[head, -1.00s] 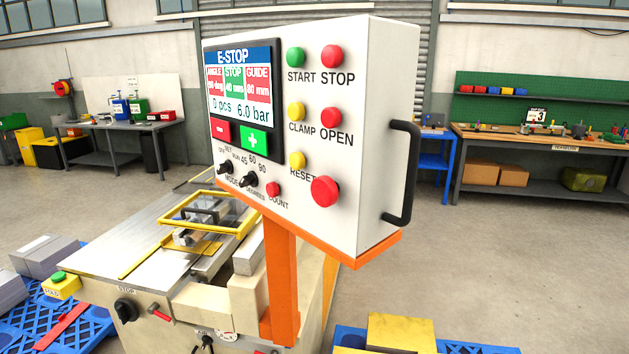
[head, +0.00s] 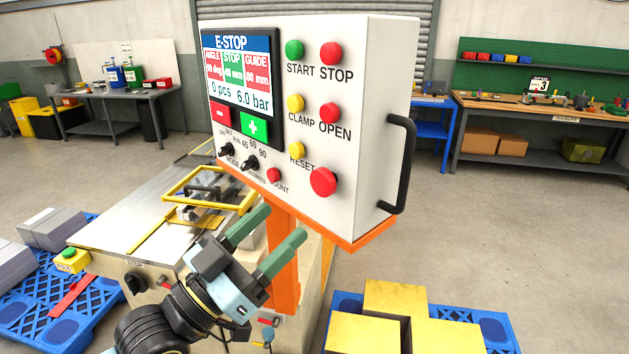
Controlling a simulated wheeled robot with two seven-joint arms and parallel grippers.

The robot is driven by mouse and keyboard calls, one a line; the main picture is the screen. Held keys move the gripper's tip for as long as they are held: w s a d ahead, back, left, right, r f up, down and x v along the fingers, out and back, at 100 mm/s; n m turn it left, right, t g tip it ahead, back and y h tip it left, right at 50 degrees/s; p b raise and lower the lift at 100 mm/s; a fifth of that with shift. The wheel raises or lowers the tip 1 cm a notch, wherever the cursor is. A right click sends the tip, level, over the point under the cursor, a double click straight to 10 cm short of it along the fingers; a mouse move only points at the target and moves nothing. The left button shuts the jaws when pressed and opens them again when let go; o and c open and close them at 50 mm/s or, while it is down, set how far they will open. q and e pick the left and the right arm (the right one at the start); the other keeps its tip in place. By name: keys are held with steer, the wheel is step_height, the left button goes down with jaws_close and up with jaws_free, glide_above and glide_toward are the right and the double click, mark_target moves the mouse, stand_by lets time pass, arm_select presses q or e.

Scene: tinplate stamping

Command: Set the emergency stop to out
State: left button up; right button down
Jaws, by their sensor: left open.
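The emergency stop is the large red mushroom button (head: 323,182) at the lower right of the white control box (head: 385,130). The screen (head: 240,75) on the box reads E-STOP, 0 pcs and 6.0 bar. My left gripper (head: 268,232) is in front of the orange post, below and left of the red button. Its two green fingers are spread apart with nothing between them, and they point up and to the right. It is apart from the button. My right gripper is not in view.
A yellow RESET button (head: 298,150) and a red COUNT button (head: 274,175) sit near the red mushroom button. A black handle (head: 402,165) sticks out from the box's right side. An orange post (head: 285,275) holds the box. Yellow blocks (head: 395,298) lie at lower right.

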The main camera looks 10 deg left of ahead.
mark_target(319, 186)
arm_select(q)
steer(key=p+x, duration=0.2)
steer(key=x, duration=0.6)
steer(key=shift+w+d, duration=0.25)
steer(key=shift+w, duration=0.05)
